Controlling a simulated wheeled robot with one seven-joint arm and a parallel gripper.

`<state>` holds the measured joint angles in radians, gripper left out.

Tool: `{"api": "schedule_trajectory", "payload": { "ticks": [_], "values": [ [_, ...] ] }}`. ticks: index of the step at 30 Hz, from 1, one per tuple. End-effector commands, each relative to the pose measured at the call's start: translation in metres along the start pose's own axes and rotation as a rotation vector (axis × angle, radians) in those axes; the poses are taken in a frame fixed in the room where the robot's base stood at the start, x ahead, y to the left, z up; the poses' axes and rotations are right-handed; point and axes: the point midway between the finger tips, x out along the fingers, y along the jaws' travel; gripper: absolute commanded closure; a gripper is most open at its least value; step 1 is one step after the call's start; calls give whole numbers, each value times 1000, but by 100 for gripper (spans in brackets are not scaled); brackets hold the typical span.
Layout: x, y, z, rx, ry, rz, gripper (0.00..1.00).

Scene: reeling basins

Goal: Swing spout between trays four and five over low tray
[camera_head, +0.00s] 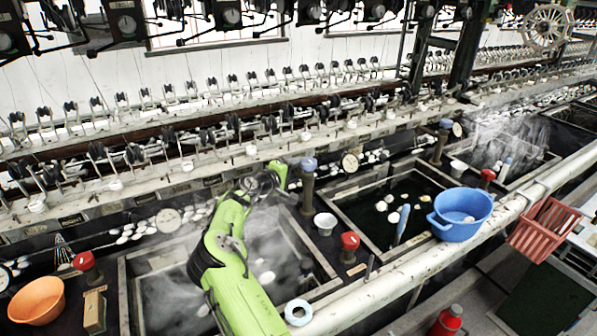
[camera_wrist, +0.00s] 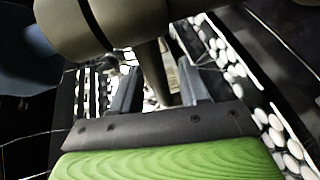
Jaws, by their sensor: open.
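The spout post (camera_head: 307,195) stands upright between two wooden-rimmed trays, a brown-grey tube with a blue-grey knob on top. The left tray (camera_head: 125,290) steams and is partly hidden by my green arm; the right tray (camera_head: 345,225) holds dark water and white cocoons. I cannot read which is the low one. My gripper (camera_head: 280,174) is just left of the post near its top. In the wrist view the thick olive post (camera_wrist: 105,20) crosses the top, and a thinner spout pipe (camera_wrist: 153,75) runs between the two open fingers of my gripper (camera_wrist: 158,90). Contact is unclear.
A red-knobbed valve (camera_head: 349,241) and a white cup (camera_head: 325,223) stand near the post. A blue basin (camera_head: 460,212) sits at the right tray's front edge, an orange bowl (camera_head: 37,299) at far left. A rail of reeling guides (camera_head: 240,155) runs behind.

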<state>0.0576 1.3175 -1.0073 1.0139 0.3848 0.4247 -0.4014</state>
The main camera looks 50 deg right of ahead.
Motion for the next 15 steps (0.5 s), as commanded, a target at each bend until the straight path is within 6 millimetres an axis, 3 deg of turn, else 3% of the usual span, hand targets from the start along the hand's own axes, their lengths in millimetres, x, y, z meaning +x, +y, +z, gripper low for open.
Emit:
{"api": "schedule_trajectory", "payload": {
  "ticks": [4, 11, 15],
  "values": [
    [14, 0, 0, 0, 1, 0, 56],
    [15, 0, 0, -1, 1, -1, 56],
    [15, 0, 0, -1, 1, -1, 74]
  ]
}}
